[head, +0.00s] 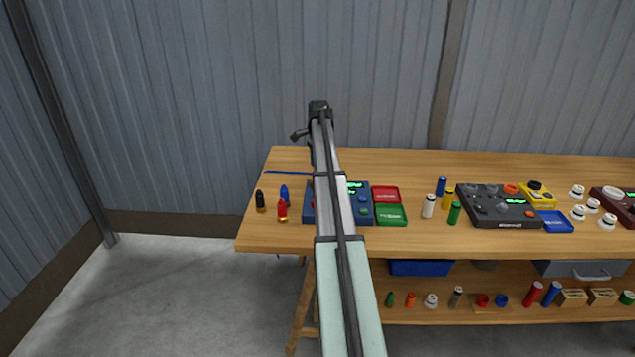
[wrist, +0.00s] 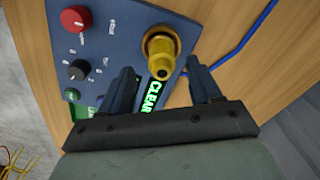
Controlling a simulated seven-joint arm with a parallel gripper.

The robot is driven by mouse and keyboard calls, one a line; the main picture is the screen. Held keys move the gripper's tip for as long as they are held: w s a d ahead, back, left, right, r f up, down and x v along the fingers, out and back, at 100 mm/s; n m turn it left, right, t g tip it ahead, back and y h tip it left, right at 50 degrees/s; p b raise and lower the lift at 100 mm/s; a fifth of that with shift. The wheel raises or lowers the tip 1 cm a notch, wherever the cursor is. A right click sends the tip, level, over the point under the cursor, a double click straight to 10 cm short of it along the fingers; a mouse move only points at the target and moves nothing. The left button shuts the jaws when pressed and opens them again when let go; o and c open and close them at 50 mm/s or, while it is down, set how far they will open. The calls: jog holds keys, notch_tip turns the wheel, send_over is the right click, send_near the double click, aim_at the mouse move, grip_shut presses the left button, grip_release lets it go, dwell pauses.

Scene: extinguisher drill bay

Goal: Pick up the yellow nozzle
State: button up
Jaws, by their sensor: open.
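The yellow nozzle (wrist: 160,45) sits on the edge of a blue control panel (wrist: 105,30) in the wrist view, its round open end facing the camera. My gripper (wrist: 160,68) is open, with one dark finger on either side of the nozzle's near end. The fingers look apart from it; the depth between them and the nozzle is hard to tell. In the head view my arm covers part of the blue panel (head: 365,218), and neither the nozzle nor my fingers can be made out there.
A blue cord (wrist: 250,45) lies on the wooden table. Black, blue and red nozzles (head: 282,210) stand left; red and green trays (head: 390,215) lie right.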

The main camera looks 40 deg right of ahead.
notch_tip(320, 180, down, 5)
jog(key=shift+w+a+r, duration=0.1)
jog(key=shift+w+a, duration=0.05)
jog(key=shift+c, duration=0.3)
grip_shut()
dwell(0.3)
jog(key=shift+r, duration=0.15)
